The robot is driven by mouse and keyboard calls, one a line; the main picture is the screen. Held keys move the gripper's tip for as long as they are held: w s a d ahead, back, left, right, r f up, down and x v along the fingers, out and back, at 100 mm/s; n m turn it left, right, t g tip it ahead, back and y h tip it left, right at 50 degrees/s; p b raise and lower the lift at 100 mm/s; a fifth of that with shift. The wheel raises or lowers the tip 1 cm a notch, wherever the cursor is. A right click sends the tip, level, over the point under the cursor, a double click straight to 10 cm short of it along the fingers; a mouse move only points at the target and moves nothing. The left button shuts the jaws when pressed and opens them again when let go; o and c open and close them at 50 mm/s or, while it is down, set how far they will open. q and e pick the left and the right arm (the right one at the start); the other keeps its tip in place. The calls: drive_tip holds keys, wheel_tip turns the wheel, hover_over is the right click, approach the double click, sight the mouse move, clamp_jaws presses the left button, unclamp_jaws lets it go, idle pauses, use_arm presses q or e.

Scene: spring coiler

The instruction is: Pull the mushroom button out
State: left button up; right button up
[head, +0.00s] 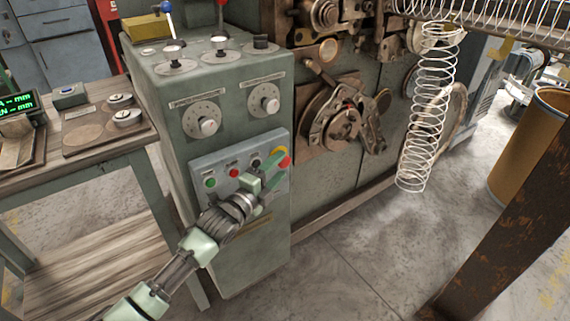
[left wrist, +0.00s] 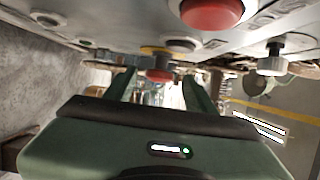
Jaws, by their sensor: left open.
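The mushroom button (head: 284,160) is red with a yellow ring behind it, at the right end of the small button panel (head: 222,164) on the grey-green control cabinet. My left gripper (head: 270,176) is just in front of the panel, its fingers pointing toward the mushroom button and partly covering it. In the left wrist view a red button with a yellow ring (left wrist: 158,72) shows between the two open fingers (left wrist: 158,84). I cannot tell whether the fingers touch it. My right gripper is not in view.
Green (head: 210,183), red (head: 234,173) and black (head: 256,164) buttons sit left of the mushroom button. Dials (head: 207,126) are above. A wire coil (head: 428,110) hangs at the right. A wooden bench (head: 110,132) stands at the left. The floor ahead right is partly clear.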

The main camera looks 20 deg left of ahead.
sight(281, 166)
use_arm(q)
drive_tip(key=shift+x, duration=1.75)
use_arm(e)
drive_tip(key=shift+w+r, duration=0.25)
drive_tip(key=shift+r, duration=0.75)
use_arm(q)
drive_tip(key=shift+c, duration=0.3)
clamp_jaws()
drive_tip(key=shift+f, duration=0.1)
